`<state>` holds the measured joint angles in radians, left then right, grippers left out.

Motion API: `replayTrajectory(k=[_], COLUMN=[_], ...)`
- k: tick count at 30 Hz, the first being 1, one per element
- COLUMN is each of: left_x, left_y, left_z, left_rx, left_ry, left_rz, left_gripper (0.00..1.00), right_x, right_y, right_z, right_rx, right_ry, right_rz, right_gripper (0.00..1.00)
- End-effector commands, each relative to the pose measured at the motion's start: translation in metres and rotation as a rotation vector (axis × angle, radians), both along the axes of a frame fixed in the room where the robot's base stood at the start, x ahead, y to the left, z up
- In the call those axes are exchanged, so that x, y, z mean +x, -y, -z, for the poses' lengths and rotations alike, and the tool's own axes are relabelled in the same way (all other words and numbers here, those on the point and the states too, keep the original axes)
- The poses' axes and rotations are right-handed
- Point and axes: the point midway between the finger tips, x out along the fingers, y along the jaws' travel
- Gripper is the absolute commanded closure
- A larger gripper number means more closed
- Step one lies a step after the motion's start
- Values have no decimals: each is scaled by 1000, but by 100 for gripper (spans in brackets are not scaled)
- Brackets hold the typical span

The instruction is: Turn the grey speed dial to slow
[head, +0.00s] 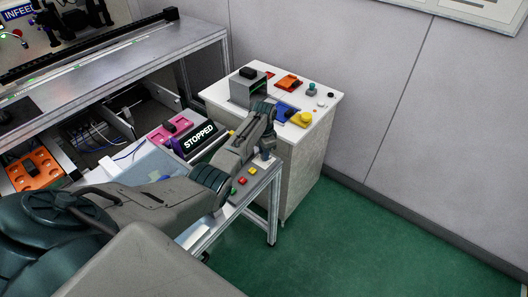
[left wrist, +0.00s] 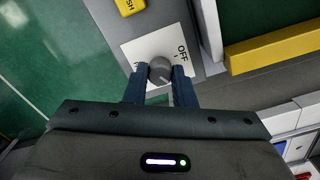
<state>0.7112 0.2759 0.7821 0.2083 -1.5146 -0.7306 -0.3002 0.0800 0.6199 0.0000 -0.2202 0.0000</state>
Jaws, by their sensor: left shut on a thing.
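The grey dial (left wrist: 159,67) is a round knob on a white plate (left wrist: 133,50) in the left wrist view. The plate reads OFF to the right of the knob; other lettering at its left is partly hidden by a finger. My left gripper (left wrist: 158,78) has its two blue fingers on either side of the knob, shut on it. In the head view my left gripper (head: 264,154) points down at the far end of the grey control panel (head: 236,199), and the dial is hidden there. No slow mark is readable. My right gripper is not in view.
Red and yellow buttons (head: 241,180) sit on the panel beside my left arm. A white-topped cabinet (head: 325,100) with several coloured items is close behind the gripper. Green floor (head: 350,240) is clear at right.

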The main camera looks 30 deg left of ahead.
Motion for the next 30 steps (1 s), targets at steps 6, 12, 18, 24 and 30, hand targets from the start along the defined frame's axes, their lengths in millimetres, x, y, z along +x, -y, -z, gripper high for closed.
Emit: replayTrajectory(k=[6, 12, 18, 24, 30], left_x=[2, 2, 1, 1, 1], left_y=[0, -1, 0, 0, -1], left_z=[-2, -2, -1, -3, -27], left_rx=[1, 1, 1, 1, 3], left_ry=[5, 5, 3, 3, 7], left_rz=[2, 1, 1, 1, 1], left_gripper=[100, 67, 55, 55, 55], right_x=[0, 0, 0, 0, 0], right_y=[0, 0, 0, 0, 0], right_z=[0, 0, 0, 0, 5], right_rx=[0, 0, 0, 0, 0], right_ry=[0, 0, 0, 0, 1], right_rz=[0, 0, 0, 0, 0], right_gripper=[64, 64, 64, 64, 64])
